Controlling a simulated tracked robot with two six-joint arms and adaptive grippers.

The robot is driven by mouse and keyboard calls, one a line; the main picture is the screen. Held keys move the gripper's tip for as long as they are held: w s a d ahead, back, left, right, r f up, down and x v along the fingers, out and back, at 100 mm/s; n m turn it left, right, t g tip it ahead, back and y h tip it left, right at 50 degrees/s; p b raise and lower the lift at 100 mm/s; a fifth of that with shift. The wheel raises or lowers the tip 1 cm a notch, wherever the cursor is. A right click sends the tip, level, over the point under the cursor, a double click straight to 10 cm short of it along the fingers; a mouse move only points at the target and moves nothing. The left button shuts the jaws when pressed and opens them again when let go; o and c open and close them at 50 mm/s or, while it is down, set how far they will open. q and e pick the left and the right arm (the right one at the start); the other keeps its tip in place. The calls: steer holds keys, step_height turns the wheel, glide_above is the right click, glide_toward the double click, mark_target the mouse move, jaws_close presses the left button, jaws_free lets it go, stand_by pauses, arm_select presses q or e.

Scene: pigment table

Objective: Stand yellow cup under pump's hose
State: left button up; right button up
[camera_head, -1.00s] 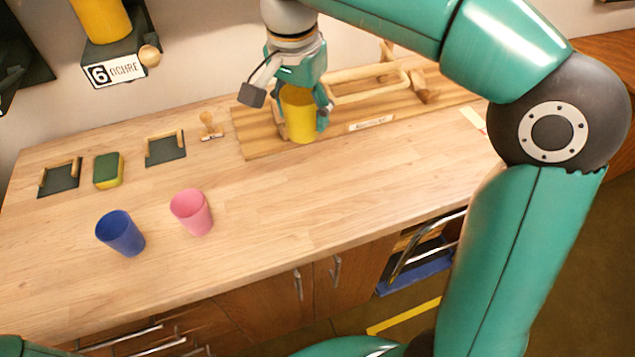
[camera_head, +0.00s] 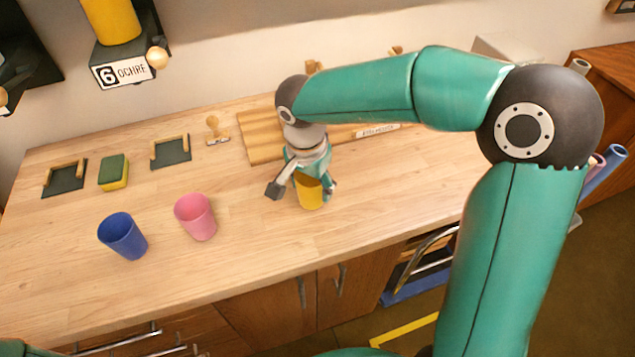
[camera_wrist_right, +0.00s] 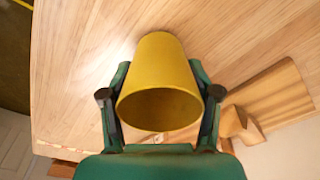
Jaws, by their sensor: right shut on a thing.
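The yellow cup (camera_head: 309,193) is at the middle of the wooden table in the head view, toward its front. My right gripper (camera_head: 305,187) is shut on it from above and behind. In the right wrist view the yellow cup (camera_wrist_right: 158,85) sits between the two fingers of the gripper (camera_wrist_right: 160,100), its open mouth toward the camera. I cannot tell whether the cup touches the table. The pump and its hose cannot be made out for certain. My left gripper is not in view.
A pink cup (camera_head: 195,217) and a blue cup (camera_head: 122,236) stand to the left. A wooden board (camera_head: 262,140) lies behind my right gripper. A sponge (camera_head: 114,172) and a stamp (camera_head: 216,131) are farther left. Table between the pink cup and my gripper is clear.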

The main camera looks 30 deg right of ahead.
steer(key=shift+f, duration=0.3)
steer(key=shift+f, duration=0.15)
steer(key=o, duration=1.1)
